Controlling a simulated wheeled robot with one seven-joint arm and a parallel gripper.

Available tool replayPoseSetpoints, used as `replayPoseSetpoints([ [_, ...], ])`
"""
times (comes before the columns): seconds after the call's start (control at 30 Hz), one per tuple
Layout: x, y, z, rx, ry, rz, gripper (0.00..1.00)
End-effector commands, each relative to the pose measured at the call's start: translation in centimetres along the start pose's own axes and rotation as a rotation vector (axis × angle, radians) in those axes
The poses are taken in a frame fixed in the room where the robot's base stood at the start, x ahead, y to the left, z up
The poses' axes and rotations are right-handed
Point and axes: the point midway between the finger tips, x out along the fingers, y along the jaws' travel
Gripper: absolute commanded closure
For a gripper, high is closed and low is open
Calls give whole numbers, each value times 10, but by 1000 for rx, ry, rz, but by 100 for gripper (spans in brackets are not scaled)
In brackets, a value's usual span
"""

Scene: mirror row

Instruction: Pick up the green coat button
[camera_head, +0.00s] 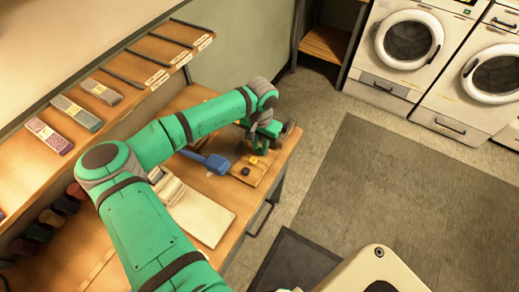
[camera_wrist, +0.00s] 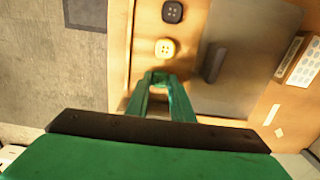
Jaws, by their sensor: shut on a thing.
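In the wrist view my gripper (camera_wrist: 160,78) points at a wooden tray (camera_wrist: 146,30), with its green fingertips close together. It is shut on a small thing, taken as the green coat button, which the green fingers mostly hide. A yellow button (camera_wrist: 165,48) lies just beyond the fingertips, and a black button (camera_wrist: 172,11) lies farther on in the same row. In the head view my gripper (camera_head: 262,149) is low over the far end of the workbench. The yellow button (camera_head: 253,160) and black button (camera_head: 245,171) show in front of it.
A blue handled object (camera_head: 213,162) lies left of the tray. A pale board (camera_head: 205,215) lies nearer on the workbench. A wall shelf (camera_head: 120,75) with packets runs above. Washing machines (camera_head: 408,42) stand across the floor. The floor mat (camera_head: 370,200) area is clear.

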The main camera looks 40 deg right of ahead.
Motion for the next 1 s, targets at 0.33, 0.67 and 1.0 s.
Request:
replayPoseSetpoints([
  [0.33,-14,0,0,0,1,1,100],
  [0.67,-71,32,12,6,3,2,100],
  [1.0,-116,98,39,6,2,2,100],
])
